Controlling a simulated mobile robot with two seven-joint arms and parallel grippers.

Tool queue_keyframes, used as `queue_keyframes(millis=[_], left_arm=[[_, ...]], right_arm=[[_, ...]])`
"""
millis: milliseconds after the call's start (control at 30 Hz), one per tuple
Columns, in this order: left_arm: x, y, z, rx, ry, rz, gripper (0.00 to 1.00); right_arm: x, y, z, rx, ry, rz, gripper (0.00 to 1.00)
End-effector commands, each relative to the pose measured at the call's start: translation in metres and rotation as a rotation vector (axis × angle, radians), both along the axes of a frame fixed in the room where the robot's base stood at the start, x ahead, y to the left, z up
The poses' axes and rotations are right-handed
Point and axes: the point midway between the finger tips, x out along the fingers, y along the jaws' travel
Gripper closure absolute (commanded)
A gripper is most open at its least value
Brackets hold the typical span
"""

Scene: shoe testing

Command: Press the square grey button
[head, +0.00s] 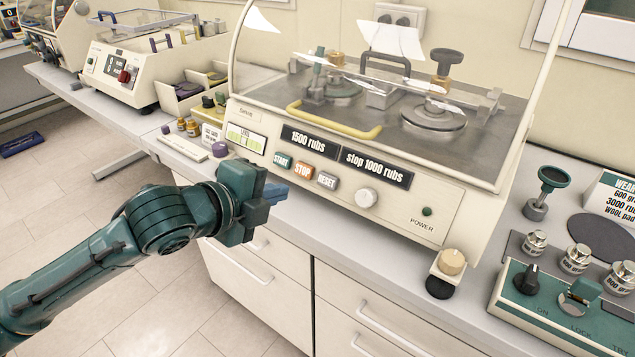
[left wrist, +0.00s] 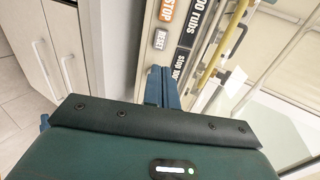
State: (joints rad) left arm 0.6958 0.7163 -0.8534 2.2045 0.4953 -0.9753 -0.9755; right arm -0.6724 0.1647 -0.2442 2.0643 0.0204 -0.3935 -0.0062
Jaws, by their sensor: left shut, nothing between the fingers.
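The square grey button (head: 327,181), labelled RESET, is on the front panel of the cream testing machine (head: 440,190), right of the orange STOP button (head: 303,170) and the green START button (head: 283,160). My left gripper (head: 278,192) is shut and empty in front of the panel, its blue fingertips left of and slightly below the grey button in the head view. In the left wrist view the blue fingers (left wrist: 162,84) point toward the panel, and the grey button (left wrist: 160,40) shows just beyond them. Contact with the panel cannot be told. My right gripper is out of view.
A round white knob (head: 366,197) sits right of the buttons. A clear cover with a yellow handle (head: 335,125) is above the panel. A round-topped peg (head: 452,262) stands at the machine's right front. A green control box (head: 560,310) lies farther right.

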Motion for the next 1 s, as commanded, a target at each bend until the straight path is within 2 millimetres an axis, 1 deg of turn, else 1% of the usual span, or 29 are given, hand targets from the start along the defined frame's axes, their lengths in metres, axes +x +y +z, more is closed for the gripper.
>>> queue_keyframes(millis=[233,400,500,700,1000], left_arm=[[0.036,-0.027,-0.020,-0.003,0.003,0.000,1.00],[0.062,-0.047,-0.036,-0.003,0.002,-0.001,1.00],[0.075,-0.056,-0.043,-0.003,0.002,0.000,1.00],[0.090,-0.066,-0.053,-0.001,0.001,0.000,1.00],[0.094,-0.069,-0.056,0.000,-0.001,-0.001,1.00]], right_arm=[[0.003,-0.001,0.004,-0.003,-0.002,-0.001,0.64],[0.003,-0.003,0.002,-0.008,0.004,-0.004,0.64],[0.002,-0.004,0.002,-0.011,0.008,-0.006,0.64],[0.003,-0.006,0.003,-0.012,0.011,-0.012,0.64],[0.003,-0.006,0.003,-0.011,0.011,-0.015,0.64]])
